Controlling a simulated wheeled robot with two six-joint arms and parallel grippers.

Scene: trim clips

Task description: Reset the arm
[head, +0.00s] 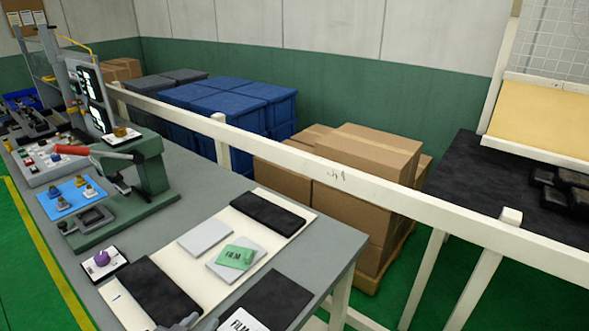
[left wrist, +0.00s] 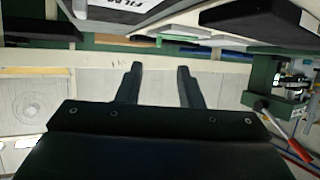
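My left gripper (left wrist: 159,68) shows in the left wrist view as two dark fingers standing apart with nothing between them. Past the fingers is a pale wall, and the bench shows along the top of that view. In the head view only a small grey-white piece at the bottom edge, over the black pad, may be part of my left arm; its fingers cannot be made out there. My right gripper is not in view. Several small clips (head: 72,196) lie on a blue mat (head: 52,212) on the grey bench (head: 205,180).
A green press (head: 152,165) with a red handle stands on the bench; it also shows in the left wrist view (left wrist: 263,75). Black pads (head: 268,212), pale plates and a green film packet (head: 236,257) lie nearer. A white rail (head: 330,172) runs behind, before cardboard boxes (head: 368,150) and blue crates (head: 245,105).

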